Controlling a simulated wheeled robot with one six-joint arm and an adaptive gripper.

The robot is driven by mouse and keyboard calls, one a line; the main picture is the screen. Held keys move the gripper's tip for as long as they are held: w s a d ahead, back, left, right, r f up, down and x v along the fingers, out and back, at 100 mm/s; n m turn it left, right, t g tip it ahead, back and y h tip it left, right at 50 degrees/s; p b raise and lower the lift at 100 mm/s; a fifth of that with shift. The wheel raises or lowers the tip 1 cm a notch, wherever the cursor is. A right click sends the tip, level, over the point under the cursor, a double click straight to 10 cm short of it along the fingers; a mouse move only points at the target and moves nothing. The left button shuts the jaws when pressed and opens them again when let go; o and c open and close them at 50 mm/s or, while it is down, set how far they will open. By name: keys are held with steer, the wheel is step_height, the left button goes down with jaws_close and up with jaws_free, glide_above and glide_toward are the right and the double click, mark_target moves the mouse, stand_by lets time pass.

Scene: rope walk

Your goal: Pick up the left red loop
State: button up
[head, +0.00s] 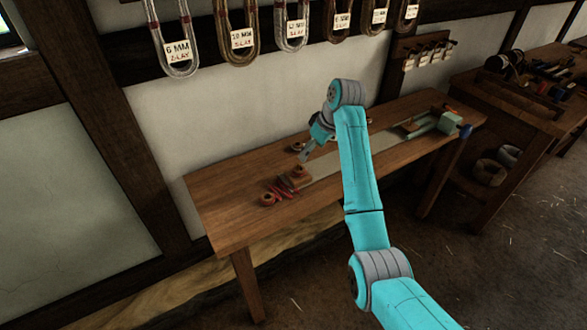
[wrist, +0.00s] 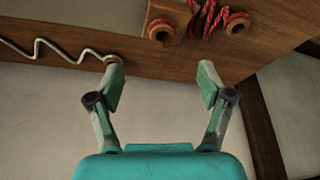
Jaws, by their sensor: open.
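The left red loop (head: 267,198) is a small ring at the left end of the bench; in the wrist view it appears at the upper right (wrist: 237,25). A second red loop (head: 298,170) lies by a brown block (wrist: 178,12) and shows at the top middle of the wrist view (wrist: 162,32). Twisted red rope (wrist: 207,18) lies between the two loops. My gripper (head: 304,157) is open and empty, above the bench to the right of the left red loop. In the wrist view its fingers (wrist: 160,78) stand apart, with no red loop between them.
The wooden bench (head: 225,205) stands along a pale wall. A wavy white rope (wrist: 50,47) ends in a loop near one finger in the wrist view. A vise-like fitting (head: 447,122) sits at the bench's far right.

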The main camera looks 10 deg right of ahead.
mark_target(300, 167)
steer(key=x, duration=1)
steer(key=shift+a+f, duration=0.2)
steer(key=shift+f, duration=0.1)
steer(key=c, duration=0.9)
